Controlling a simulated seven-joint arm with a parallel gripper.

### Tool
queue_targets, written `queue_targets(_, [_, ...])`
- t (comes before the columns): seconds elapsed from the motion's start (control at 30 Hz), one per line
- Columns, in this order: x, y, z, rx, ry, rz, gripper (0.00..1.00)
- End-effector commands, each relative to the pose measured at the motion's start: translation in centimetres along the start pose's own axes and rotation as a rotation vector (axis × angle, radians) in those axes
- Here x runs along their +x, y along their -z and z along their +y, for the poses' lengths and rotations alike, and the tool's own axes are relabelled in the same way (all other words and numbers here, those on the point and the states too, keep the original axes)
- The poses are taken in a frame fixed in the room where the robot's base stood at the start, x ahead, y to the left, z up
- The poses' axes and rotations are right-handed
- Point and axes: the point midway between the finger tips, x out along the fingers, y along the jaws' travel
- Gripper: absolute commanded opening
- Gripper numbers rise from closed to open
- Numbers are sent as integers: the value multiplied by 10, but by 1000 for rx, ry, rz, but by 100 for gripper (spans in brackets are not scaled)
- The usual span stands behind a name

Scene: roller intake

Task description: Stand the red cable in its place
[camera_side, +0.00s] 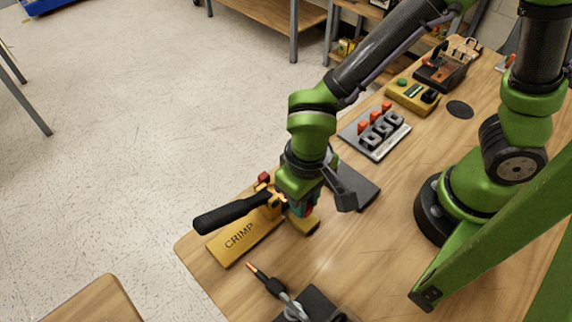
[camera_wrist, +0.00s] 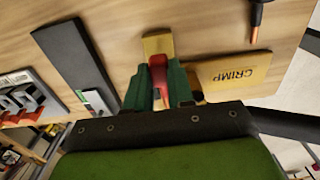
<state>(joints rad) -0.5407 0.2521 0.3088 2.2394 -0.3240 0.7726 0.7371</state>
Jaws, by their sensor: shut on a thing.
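My gripper (camera_side: 302,210) is low over the front part of the wooden table, beside the crimp tool. In the wrist view its dark green fingers (camera_wrist: 160,88) are shut on the red cable (camera_wrist: 158,70), seen as a short red piece between them. A small yellow block (camera_wrist: 157,44) lies just beyond the red piece; it also shows below my gripper in the side view (camera_side: 305,229). I cannot tell whether the red cable touches the block. Most of the cable is hidden by the fingers and wrist.
The yellow crimp tool (camera_side: 240,238) with a black handle (camera_side: 232,212) stands close at left. A black cable with a copper tip (camera_side: 265,280) lies in front. A dark plate (camera_side: 355,188), a rack with red-topped pieces (camera_side: 375,132) and a yellow box (camera_side: 412,97) are behind.

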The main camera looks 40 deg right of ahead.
Motion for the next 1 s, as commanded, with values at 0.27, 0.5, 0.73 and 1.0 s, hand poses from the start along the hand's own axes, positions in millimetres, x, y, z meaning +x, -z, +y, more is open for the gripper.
queue_targets(0.27, [0, 0, 0, 0, 0, 1, 0])
queue_targets(0.5, [0, 0, 0, 0, 0, 1, 0])
queue_targets(0.73, [3, 0, 0, 0, -1, 0, 0])
queue_targets(1.0, [10, 0, 0, 1, -1, -1, 0])
